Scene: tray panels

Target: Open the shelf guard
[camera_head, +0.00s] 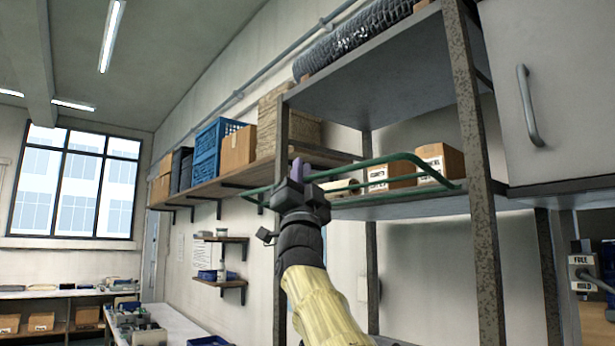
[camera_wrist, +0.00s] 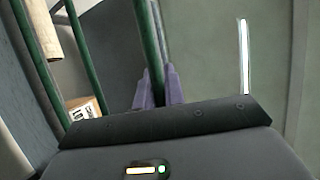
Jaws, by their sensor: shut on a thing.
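The shelf guard (camera_head: 376,161) is a green tubular rail along the front of the metal rack's middle shelf. Its right end meets the shelf near the right front post, and its left end shows low beyond the left post. My gripper (camera_head: 297,170) is at the rail, left of the middle, with purple fingers pointing up. In the wrist view, the two purple fingers of my gripper (camera_wrist: 158,88) are shut on a green bar of the guard (camera_wrist: 150,45), one on each side. The exact contact is partly hidden by the gripper body.
Cardboard boxes (camera_head: 441,163) stand on the rack shelf (camera_head: 400,205) behind the rail. A wall shelf (camera_head: 225,186) with a blue crate (camera_head: 213,146) runs to the left. Rack posts (camera_head: 478,190) and a cabinet with a handle (camera_head: 529,105) are to the right.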

